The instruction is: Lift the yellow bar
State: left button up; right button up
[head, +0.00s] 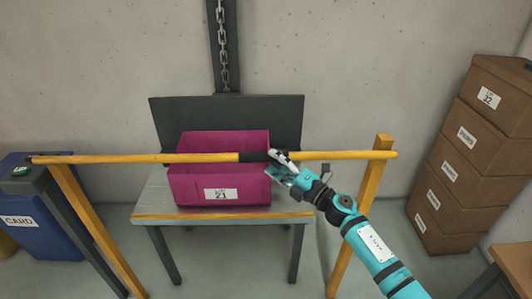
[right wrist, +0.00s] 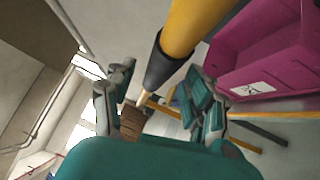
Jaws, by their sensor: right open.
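The yellow bar (head: 120,159) lies level across the head view, from a dark post at left to a yellow wooden post (head: 370,185) at right. It has a black sleeve (head: 253,157) near its middle. My right gripper (head: 277,164) is open at the right end of this sleeve. In the right wrist view the bar (right wrist: 192,25) and its black sleeve (right wrist: 162,66) run between the two spread fingers; I cannot tell whether they touch it. The fingers partly hide the bar in the head view. My left gripper is not in view.
A magenta bin (head: 185,190) labelled 21 sits on a grey bench (head: 150,205) behind the bar. A chain (head: 222,50) hangs above. A blue card bin (head: 50,225) stands at left, and stacked brown boxes (head: 465,150) at right.

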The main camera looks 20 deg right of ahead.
jog(key=shift+x, duration=2)
grip_shut()
